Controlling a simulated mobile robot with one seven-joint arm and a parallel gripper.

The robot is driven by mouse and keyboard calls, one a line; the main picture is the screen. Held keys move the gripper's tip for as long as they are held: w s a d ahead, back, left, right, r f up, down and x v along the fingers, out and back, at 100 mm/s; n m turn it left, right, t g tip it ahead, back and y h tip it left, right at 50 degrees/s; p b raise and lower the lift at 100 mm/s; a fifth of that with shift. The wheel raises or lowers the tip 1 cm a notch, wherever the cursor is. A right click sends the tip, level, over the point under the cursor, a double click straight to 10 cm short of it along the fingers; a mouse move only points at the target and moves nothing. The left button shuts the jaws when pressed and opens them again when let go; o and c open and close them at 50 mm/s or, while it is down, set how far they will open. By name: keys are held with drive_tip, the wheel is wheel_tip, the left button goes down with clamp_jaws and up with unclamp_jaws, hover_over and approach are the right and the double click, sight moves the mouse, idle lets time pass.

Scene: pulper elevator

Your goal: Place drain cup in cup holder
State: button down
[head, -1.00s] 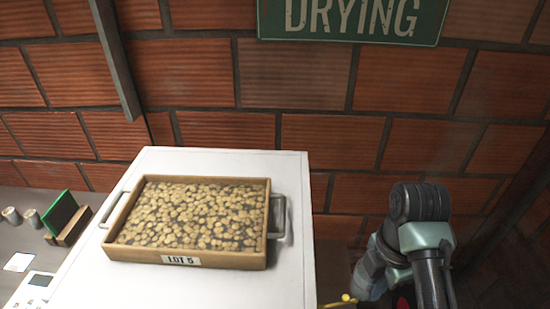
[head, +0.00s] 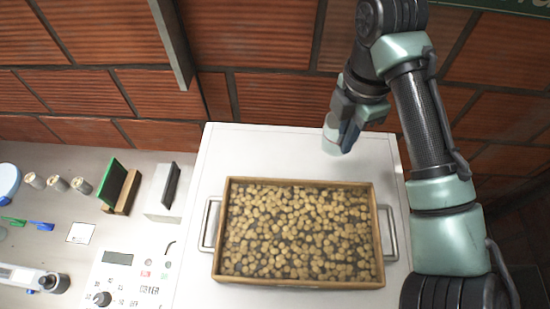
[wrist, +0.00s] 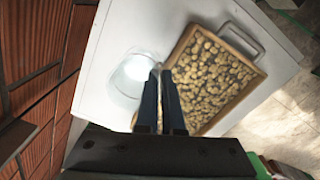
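A clear, whitish cup (head: 332,138), which looks like the drain cup, hangs at my gripper (head: 345,122) over the back right part of the white cabinet top. It also shows in the wrist view (wrist: 128,82), where I look down into its round mouth. My gripper's fingers (wrist: 163,78) are close together there, pinching the cup's rim on its right side. The cup appears roughly upright. Whether it touches the surface below, I cannot tell. I cannot make out a cup holder in either view.
A wooden tray (head: 217,262) of beans, with metal handles, fills much of the white cabinet top (head: 222,150). The counter at left holds several small cups (head: 57,183), a green board (head: 119,186), a grey block (head: 165,192) and a control panel (head: 124,275). A brick wall stands behind.

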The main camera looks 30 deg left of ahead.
drive_tip(key=shift+f, duration=0.15)
drive_tip(key=shift+d+f, duration=0.1)
drive_tip(key=shift+f, duration=4.9)
drive_tip(key=c, duration=1.3)
unclamp_jaws()
